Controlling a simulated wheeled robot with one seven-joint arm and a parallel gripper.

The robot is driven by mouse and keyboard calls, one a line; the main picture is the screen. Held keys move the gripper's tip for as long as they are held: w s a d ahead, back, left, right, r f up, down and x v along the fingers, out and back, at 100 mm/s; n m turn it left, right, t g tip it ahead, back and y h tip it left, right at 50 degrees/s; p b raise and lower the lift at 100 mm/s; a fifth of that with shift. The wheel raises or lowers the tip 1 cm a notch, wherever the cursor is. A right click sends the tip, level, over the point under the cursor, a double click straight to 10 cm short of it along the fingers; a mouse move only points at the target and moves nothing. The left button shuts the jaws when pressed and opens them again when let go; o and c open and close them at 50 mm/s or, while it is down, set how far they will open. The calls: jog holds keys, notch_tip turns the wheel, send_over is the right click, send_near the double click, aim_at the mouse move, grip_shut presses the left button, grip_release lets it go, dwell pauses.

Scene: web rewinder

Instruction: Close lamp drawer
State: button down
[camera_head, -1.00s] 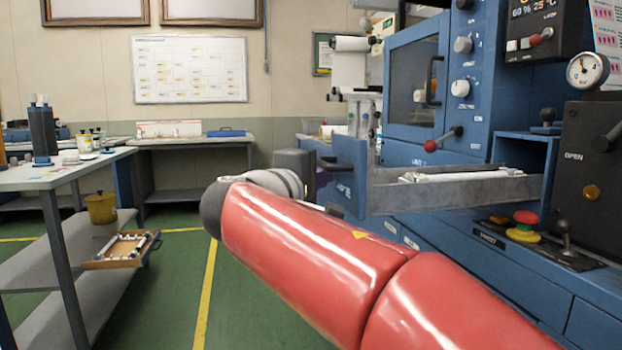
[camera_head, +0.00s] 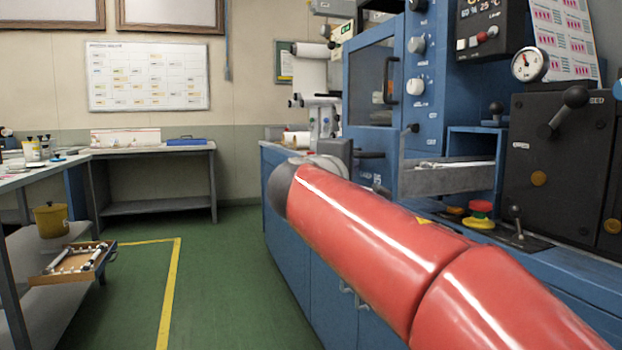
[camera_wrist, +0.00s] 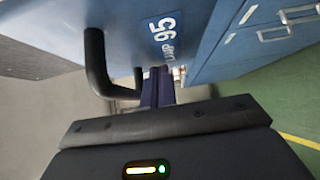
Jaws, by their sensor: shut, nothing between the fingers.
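The lamp drawer (camera_head: 450,179) sticks part of the way out of the blue machine, its grey side wall showing. Its blue front (camera_wrist: 140,22) fills the upper part of the wrist view, with a black bar handle (camera_wrist: 96,70) and a white label reading 95. My gripper (camera_wrist: 160,76) is shut and empty, its fingers pointing at the blue front beside the handle. The fingertips are at or very near the front; I cannot tell whether they touch. In the head view my red arm hides part of the drawer's surroundings, and the fingers do not show clearly.
The blue machine carries a red emergency button (camera_head: 480,211), a black lever panel (camera_head: 560,165) and a gauge (camera_head: 529,64). A workbench with a yellow bucket (camera_head: 51,220) and a wooden tray (camera_head: 75,262) stands at left. Green floor (camera_head: 220,270) between is clear.

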jog(key=p, duration=0.1)
send_near(450, 158)
jog(key=x, duration=0.5)
jog(key=shift+w+a, duration=0.15)
jog(key=shift+a, duration=0.05)
jog(key=shift+d, duration=0.25)
